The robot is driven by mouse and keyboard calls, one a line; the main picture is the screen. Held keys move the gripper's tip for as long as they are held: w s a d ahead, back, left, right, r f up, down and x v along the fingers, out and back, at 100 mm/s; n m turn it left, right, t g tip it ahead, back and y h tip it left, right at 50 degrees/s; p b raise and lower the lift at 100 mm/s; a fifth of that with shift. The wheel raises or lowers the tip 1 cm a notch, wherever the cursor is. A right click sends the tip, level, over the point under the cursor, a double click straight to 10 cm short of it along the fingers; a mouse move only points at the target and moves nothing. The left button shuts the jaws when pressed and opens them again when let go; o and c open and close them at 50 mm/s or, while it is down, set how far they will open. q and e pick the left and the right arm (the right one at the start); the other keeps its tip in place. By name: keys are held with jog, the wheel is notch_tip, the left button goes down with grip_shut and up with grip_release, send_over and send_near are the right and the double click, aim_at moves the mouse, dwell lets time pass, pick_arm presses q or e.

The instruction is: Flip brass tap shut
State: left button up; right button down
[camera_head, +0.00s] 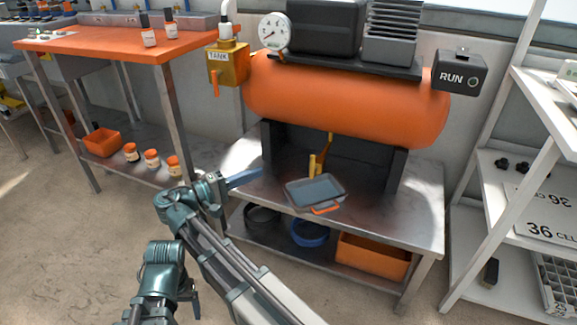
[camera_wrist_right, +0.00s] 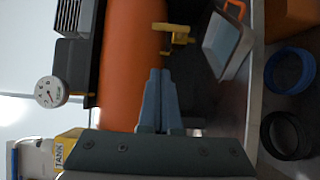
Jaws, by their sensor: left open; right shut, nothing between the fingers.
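The brass tap (camera_head: 313,165) hangs under the orange tank, above a grey tray with an orange handle (camera_head: 318,190). An orange lever (camera_head: 323,150) slants beside it. The tap also shows in the right wrist view (camera_wrist_right: 180,36), beyond the fingertips. My right gripper (camera_head: 258,175) is shut and empty, left of the tap and apart from it. Its blue-grey fingers lie together in the wrist view (camera_wrist_right: 158,75). My left gripper (camera_head: 192,288) is low at the left, far from the tap and open; its fingers are hard to make out.
The orange tank (camera_head: 345,100) sits on dark supports over a metal bench (camera_head: 415,215). A brass TANK box (camera_head: 227,62) and a gauge (camera_head: 274,32) are at its left, a RUN box (camera_head: 459,75) at its right. Bins stand on the lower shelf. White shelving (camera_head: 545,110) stands right.

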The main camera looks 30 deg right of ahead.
send_near(314, 165)
jog(key=w+d, duration=0.2)
jog(key=w, duration=0.3)
jog(key=shift+s+d+r, duration=0.1)
jog(key=shift+s+d, duration=0.25)
jog(key=shift+d, duration=0.3)
jog(key=shift+s+d+r, duration=0.1)
jog(key=shift+s+d, duration=0.25)
jog(key=shift+d, duration=0.25)
jog(key=shift+s+d+r, duration=0.1)
jog(key=shift+s+d, duration=0.3)
jog(key=shift+d, duration=0.25)
jog(key=shift+w, duration=0.1)
